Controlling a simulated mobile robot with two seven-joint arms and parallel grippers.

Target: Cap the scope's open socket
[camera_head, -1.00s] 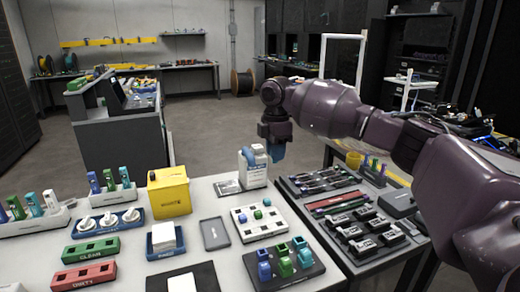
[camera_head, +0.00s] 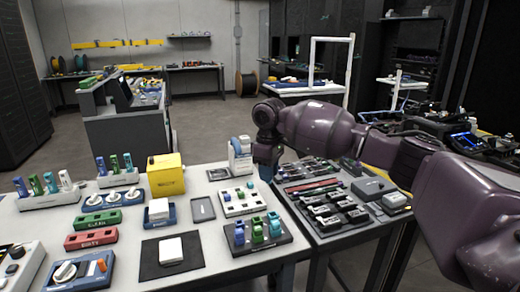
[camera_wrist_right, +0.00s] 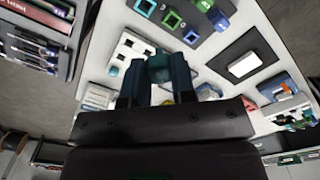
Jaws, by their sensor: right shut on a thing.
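My right gripper (camera_head: 266,170) is low over the table's far right edge, just right of a white upright dispenser (camera_head: 240,158). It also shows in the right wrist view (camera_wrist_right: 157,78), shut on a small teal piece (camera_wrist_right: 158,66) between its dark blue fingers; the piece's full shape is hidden. I cannot tell which device is the scope, and no open socket is clear. My left gripper is not in view.
A dark stand with blue, green and teal pieces (camera_head: 257,230) is near the front edge. A yellow box (camera_head: 166,176), a grey flat tray (camera_head: 203,209) and a black mat (camera_head: 150,266) stand to the left. Black tools (camera_head: 325,212) crowd the right-hand table.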

